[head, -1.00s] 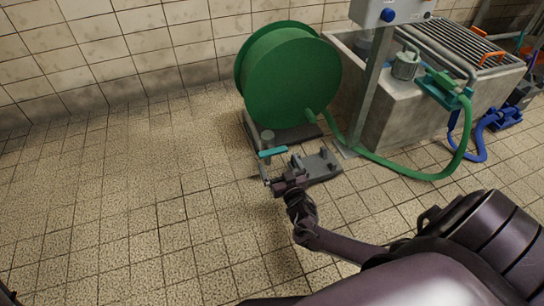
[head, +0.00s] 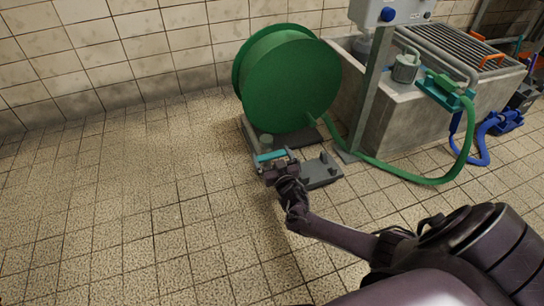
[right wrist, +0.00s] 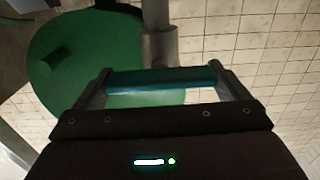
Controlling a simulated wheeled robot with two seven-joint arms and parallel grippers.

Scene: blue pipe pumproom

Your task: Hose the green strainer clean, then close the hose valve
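The hose valve's teal lever handle (head: 268,157) is at the foot of the green hose reel (head: 290,80). My right gripper (head: 272,160) is at this handle. In the right wrist view, my right gripper (right wrist: 165,88) has its fingers wide apart, with the teal handle (right wrist: 160,78) lying lengthwise between them. I cannot tell whether the fingers touch its ends. A small grey-green basket (head: 405,67), perhaps the strainer, stands on the basin's left edge. The green hose (head: 405,174) runs from the reel to a nozzle in a teal holder (head: 440,90). My left gripper is out of view.
A grey base plate (head: 318,172) with short posts lies right of the valve. A grey post (head: 372,85) stands beside the concrete basin (head: 395,125) with its grating. A blue hose (head: 482,150) lies at right. The tiled floor at left is clear.

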